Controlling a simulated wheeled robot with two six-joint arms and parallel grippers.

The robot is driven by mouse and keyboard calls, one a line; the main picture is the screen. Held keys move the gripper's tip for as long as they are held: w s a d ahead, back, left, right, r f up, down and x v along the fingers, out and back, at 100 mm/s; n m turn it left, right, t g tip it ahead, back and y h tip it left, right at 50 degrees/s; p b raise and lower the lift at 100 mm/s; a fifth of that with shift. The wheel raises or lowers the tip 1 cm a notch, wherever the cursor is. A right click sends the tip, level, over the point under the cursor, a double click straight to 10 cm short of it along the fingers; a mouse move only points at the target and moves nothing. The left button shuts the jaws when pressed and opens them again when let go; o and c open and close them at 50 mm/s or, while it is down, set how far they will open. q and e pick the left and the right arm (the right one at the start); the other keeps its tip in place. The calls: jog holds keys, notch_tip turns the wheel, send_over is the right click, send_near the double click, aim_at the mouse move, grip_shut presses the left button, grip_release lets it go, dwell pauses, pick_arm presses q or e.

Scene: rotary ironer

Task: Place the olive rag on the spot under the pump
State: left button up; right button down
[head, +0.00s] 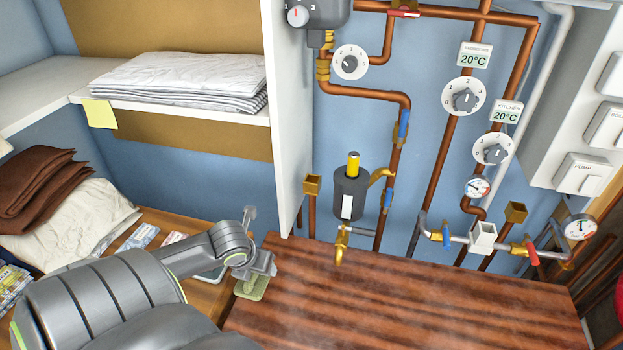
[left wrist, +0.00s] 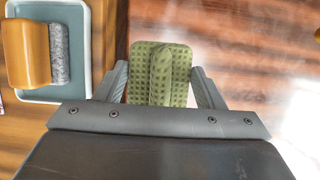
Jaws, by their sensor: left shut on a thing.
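The olive rag (head: 252,290) is a small green cloth with a dotted weave. My left gripper (head: 258,272) is shut on it and holds it over the left edge of the red-brown wooden top. The left wrist view shows the rag (left wrist: 180,72) pinched into a ridge between the fingers of my left gripper (left wrist: 160,85). A dark grey cylinder with a yellow top (head: 349,195), possibly the pump, is on the blue wall behind the wooden top, right of the rag. I cannot make out a marked spot below it. My right gripper is not in view.
A brass tap (head: 342,245) hangs at the back edge of the wooden top (head: 420,300), which is otherwise clear. A white panel (head: 290,120) stands left of the pipes. A blue-grey tray (left wrist: 50,10) holds an orange-handled tool (left wrist: 27,50) left of the rag.

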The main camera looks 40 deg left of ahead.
pick_arm(q)
jog(key=p, duration=0.3)
send_over(314, 254)
jog(key=s, duration=0.2)
jog(key=shift+w+d+f, duration=0.1)
jog(key=shift+d+f, duration=0.1)
jog(key=shift+f, duration=0.4)
jog(key=shift+w+d+f, duration=0.1)
jog(key=shift+d+f, duration=0.1)
jog(key=shift+f, duration=0.35)
notch_tip(314, 254, down, 3)
jog(key=shift+s+f, duration=0.1)
jog(key=shift+f, duration=0.1)
jog(key=shift+w+f+p, duration=0.25)
jog(key=shift+f+p, duration=0.1)
jog(key=shift+f, duration=0.35)
jog(key=shift+f, duration=0.2)
jog(key=o, duration=0.9)
jog(key=shift+o, duration=0.2)
jog(key=shift+r, duration=0.1)
